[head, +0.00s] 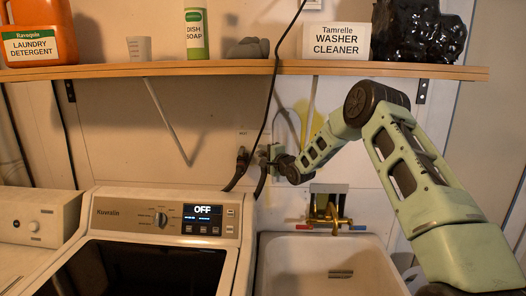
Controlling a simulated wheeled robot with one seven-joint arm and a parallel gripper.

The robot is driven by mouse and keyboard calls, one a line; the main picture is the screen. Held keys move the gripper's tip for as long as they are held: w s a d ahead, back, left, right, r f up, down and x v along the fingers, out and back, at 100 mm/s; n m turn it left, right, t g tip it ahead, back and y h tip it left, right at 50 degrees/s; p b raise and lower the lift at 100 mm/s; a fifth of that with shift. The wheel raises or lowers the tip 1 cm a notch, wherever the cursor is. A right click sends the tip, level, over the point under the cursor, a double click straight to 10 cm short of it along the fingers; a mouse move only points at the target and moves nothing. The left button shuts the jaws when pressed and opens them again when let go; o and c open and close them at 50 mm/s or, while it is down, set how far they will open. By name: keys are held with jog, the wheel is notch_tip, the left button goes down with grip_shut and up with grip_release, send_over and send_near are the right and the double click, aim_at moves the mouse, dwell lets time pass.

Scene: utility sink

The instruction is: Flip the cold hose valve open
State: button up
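Two dark hose fittings are on the wall behind the washer, the left one (242,158) and the right one (262,163), with hoses running down from them. I cannot tell which is the cold one or how its valve handle stands. My arm reaches in from the right, and my gripper (273,160) is at the right fitting, overlapping it in the picture. Whether it touches the valve is too small to tell. The fingers are small and dark, and I cannot see whether they are open or shut.
A washer (166,219) with an OFF display stands below left. A sink (331,242) with a brass faucet (328,213) is below my forearm. A wooden shelf (230,68) with bottles and boxes runs above. A black cord (277,70) hangs past the fittings.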

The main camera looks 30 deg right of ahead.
jog(key=shift+w, duration=0.1)
grip_shut()
jog(key=shift+d+y, duration=0.15)
jog(key=shift+y, duration=0.15)
jog(key=y, duration=0.1)
jog(key=n, duration=0.1)
jog(key=n+y, duration=0.1)
jog(key=shift+s+d+g+y, duration=0.3)
jog(key=shift+s+d+n+g+y+p, duration=0.15)
jog(key=shift+n+g+y, duration=0.25)
jog(key=shift+n+y, duration=0.4)
jog(key=shift+s+d+n+g+y+p, duration=0.1)
jog(key=shift+d+n+g+y+p, duration=0.3)
jog(key=shift+y, duration=0.6)
jog(key=shift+s+d+n+g+y+p, duration=0.1)
jog(key=shift+n+g+y, duration=0.3)
jog(key=shift+n+y, duration=0.4)
grip_release()
